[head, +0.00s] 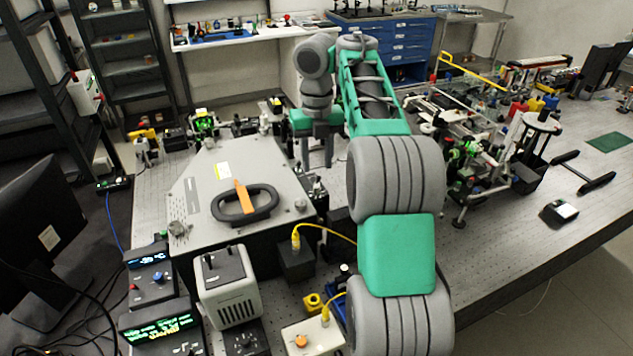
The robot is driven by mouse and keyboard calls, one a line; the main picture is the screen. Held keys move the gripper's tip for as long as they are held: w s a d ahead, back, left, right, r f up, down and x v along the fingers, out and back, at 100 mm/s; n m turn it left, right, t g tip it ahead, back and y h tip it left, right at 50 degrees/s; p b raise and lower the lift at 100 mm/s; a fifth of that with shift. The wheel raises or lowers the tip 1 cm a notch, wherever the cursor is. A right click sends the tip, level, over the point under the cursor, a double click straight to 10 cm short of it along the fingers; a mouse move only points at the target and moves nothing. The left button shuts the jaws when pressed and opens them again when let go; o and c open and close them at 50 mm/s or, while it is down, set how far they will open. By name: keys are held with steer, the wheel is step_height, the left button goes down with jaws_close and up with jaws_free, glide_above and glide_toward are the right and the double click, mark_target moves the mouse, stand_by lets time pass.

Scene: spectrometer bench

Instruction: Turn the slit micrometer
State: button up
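The grey spectrometer box (285,180) stands on the bench at centre left, with a dark loop handle (262,208) and an orange tag (240,196) on its lid. My gripper (317,160) points down near the box's far right corner. Its two fingers are apart, with nothing seen between them. Small metal fittings (318,188) show at the box's right side, just below the gripper in the picture. I cannot tell whether one of them is the slit micrometer. My arm hides part of the bench to their right.
A yellow cable (325,229) runs from a black block (296,262) beside the box. A pale lamp housing (226,285) and lit display units (160,331) stand in front. Crowded optics (470,150) fill the bench at right. Bare bench (500,250) lies at the right front.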

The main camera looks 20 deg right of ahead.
mark_target(317, 185)
step_height(317, 185, down, 7)
steer(key=b, duration=0.5)
steer(key=shift+r, duration=0.1)
jaws_close()
